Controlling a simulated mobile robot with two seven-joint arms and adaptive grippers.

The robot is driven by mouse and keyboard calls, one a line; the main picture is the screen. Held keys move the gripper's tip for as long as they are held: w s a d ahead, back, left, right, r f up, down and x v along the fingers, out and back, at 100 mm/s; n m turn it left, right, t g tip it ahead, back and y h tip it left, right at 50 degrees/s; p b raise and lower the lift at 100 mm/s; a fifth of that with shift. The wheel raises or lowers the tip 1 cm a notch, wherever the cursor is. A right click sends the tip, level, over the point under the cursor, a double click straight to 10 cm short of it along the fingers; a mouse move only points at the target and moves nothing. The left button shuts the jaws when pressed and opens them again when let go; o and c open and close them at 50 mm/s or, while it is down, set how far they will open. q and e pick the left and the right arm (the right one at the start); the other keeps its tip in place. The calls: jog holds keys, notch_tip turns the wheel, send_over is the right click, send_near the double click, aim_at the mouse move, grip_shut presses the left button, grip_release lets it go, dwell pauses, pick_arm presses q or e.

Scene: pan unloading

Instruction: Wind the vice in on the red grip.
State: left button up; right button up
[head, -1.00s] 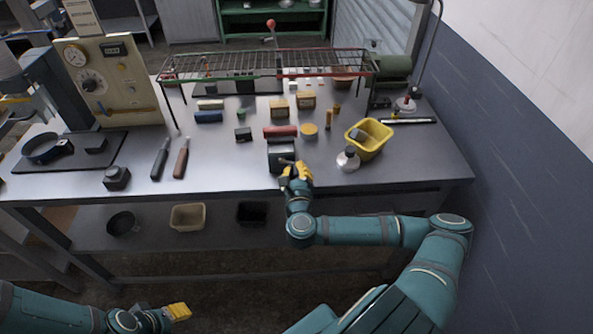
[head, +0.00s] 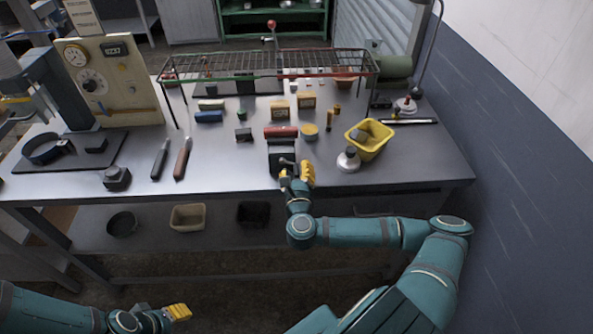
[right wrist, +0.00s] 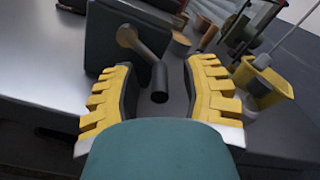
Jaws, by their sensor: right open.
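The dark grey vice (head: 282,158) stands at the bench's front edge. The red grip (head: 281,132) lies crosswise at its far side; I cannot tell how firmly the jaws hold it. In the right wrist view the vice body (right wrist: 108,40) shows with its bent crank, whose dark handle (right wrist: 159,82) points toward me. My right gripper (head: 296,174) is open at the vice's near side. Its yellow fingers (right wrist: 160,78) stand on both sides of the crank handle, with visible gaps. My left gripper (head: 164,315) is low at the bottom left, away from the bench; its opening is unclear.
A yellow bin (head: 368,140) and a small silver-white flask (head: 348,160) stand right of the vice. A wire rack (head: 265,64) spans the back. Two long-handled tools (head: 182,158) lie to the left. The bench just left of the vice is clear.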

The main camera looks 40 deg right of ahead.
jog(key=v, duration=0.7)
jog(key=shift+s, duration=0.25)
jog(key=shift+a, duration=0.1)
jog(key=a+f+n+g+y, duration=0.1)
jog(key=a+f+n+y, duration=0.3)
jog(key=a+n+y, duration=0.5)
jog(key=a+f+n+g+y, duration=0.1)
jog(key=a+f+n+y, duration=0.35)
jog(key=a+n, duration=0.5)
jog(key=s+a+f+n+g+y+b, duration=0.1)
jog(key=s+a+f+n+g+y, duration=0.25)
jog(key=a+f+n+g, duration=0.2)
jog(key=shift+s+d+r+n+g+h+b, duration=0.15)
jog(key=shift+s+d+n+g+h, duration=0.6)
jog(key=shift+n, duration=0.9)
jog(key=shift+s+d+n+g+h+b, duration=0.15)
jog(key=shift+s+d+n+g+h, duration=0.25)
jog(key=shift+s+n+g, duration=0.95)
jog(key=shift+s+d+r+n+g+h+b, duration=0.25)
jog(key=shift+d+n+g+h, duration=0.35)
jog(key=shift+n, duration=1.4)
